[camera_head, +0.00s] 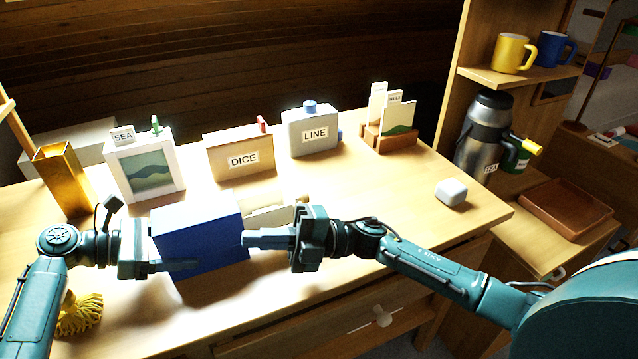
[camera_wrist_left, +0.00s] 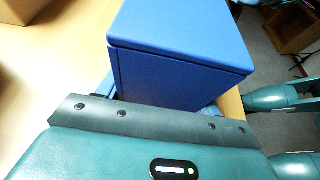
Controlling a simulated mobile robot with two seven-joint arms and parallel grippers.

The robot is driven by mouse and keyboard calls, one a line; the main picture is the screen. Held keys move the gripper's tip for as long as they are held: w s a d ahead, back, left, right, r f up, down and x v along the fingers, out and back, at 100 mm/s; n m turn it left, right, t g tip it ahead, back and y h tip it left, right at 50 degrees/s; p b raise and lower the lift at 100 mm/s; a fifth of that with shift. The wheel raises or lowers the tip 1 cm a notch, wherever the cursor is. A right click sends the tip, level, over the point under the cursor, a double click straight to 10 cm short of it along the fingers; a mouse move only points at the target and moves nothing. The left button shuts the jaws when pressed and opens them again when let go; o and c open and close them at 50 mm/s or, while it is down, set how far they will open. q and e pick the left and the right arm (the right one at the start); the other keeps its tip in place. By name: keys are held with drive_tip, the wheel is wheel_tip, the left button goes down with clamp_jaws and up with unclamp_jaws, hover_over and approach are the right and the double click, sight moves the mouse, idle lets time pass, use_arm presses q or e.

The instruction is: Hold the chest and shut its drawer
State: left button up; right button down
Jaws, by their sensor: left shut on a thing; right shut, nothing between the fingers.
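The blue chest (camera_head: 200,238) stands on the wooden table in front of me. It also fills the middle of the left wrist view (camera_wrist_left: 180,55). My left gripper (camera_head: 172,265) is shut on the chest from its left side, with a finger along its near face. My right gripper (camera_head: 252,238) is shut and empty, its fingertips at the chest's right side; I cannot tell whether they touch it. A low cream box-like part (camera_head: 268,214) shows behind the right gripper, beside the chest. I cannot tell whether it is the drawer, as the gripper partly hides it.
A picture box marked SEA (camera_head: 145,168), a DICE box (camera_head: 240,158), a LINE box (camera_head: 310,134) and a card holder (camera_head: 390,138) stand along the back. A gold vase (camera_head: 62,180) is at left. A pale block (camera_head: 451,192) sits right. The table's front right is clear.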

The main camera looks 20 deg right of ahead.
drive_tip(key=w+d+n+g+h, duration=0.2)
drive_tip(key=w+d+n+h, duration=0.15)
drive_tip(key=d, duration=0.65)
drive_tip(key=w+d+n+g+h, duration=0.25)
drive_tip(key=w+d+h, duration=0.2)
drive_tip(key=d, duration=0.55)
wheel_tip(320, 180, up, 8)
drive_tip(key=w+d+n+h, duration=0.25)
drive_tip(key=n+h, duration=0.55)
drive_tip(key=n, duration=0.8)
drive_tip(key=a+f, duration=0.7)
drive_tip(key=f, duration=0.1)
drive_tip(key=shift+s+a+f, duration=0.2)
drive_tip(key=shift+a+f, duration=0.1)
drive_tip(key=shift+f, duration=0.05)
drive_tip(key=shift+t, duration=0.25)
